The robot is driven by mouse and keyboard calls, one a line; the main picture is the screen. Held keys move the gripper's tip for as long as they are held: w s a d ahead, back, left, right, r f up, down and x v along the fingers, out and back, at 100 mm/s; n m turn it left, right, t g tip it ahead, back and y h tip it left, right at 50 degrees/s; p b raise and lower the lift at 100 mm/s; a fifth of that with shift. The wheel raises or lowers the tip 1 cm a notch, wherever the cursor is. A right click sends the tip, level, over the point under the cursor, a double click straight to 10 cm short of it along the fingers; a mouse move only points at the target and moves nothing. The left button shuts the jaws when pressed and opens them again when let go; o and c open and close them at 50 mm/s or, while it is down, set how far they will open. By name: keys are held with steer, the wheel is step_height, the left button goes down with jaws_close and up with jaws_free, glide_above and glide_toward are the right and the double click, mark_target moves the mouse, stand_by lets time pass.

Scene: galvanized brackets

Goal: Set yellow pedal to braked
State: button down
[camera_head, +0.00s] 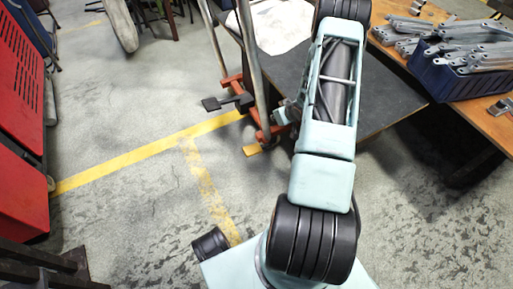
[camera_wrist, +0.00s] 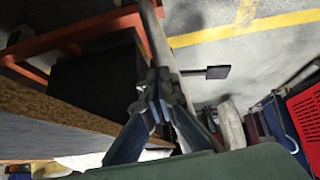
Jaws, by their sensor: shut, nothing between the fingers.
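The yellow pedal (camera_head: 252,150) is a small flat plate low on the red-orange frame (camera_head: 265,132), just above the floor, left of my arm in the head view. I cannot tell from its angle whether it is braked. I cannot make it out in the wrist view. A black pedal (camera_head: 228,102) sticks out left from the same frame; a dark flat plate (camera_wrist: 218,72), probably this pedal, shows in the wrist view. My gripper (camera_wrist: 158,78) is shut and empty, in front of a grey metal post. In the head view my arm largely hides my gripper.
Grey posts (camera_head: 252,65) rise from the frame beside a dark table (camera_head: 385,95). A wooden bench (camera_head: 490,125) at right holds a blue bin (camera_head: 455,85) of metal brackets. Red cabinets (camera_head: 22,130) stand left. The floor left of the pedals is clear.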

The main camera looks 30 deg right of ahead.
steer(key=s+a+f+y, duration=0.1)
steer(key=s+a+f, duration=0.1)
steer(key=f, duration=0.3)
steer(key=s+a+f+m+t+y, duration=0.1)
steer(key=s+a+f, duration=0.1)
steer(key=f, duration=0.3)
steer(key=shift+s+a+f, duration=0.2)
steer(key=shift+a, duration=0.7)
steer(key=b, duration=0.4)
glide_above(251, 148)
steer(key=s+d, duration=0.2)
steer(key=s, duration=0.1)
steer(key=f, duration=0.7)
steer(key=shift+a+f, duration=0.1)
steer(key=shift+a, duration=0.15)
steer(key=f, duration=0.1)
steer(key=f+b, duration=0.1)
steer(key=f, duration=0.1)
steer(key=shift+w+a, duration=0.15)
steer(key=shift+a, duration=0.2)
steer(key=shift+a+f, duration=0.1)
steer(key=shift+f, duration=0.25)
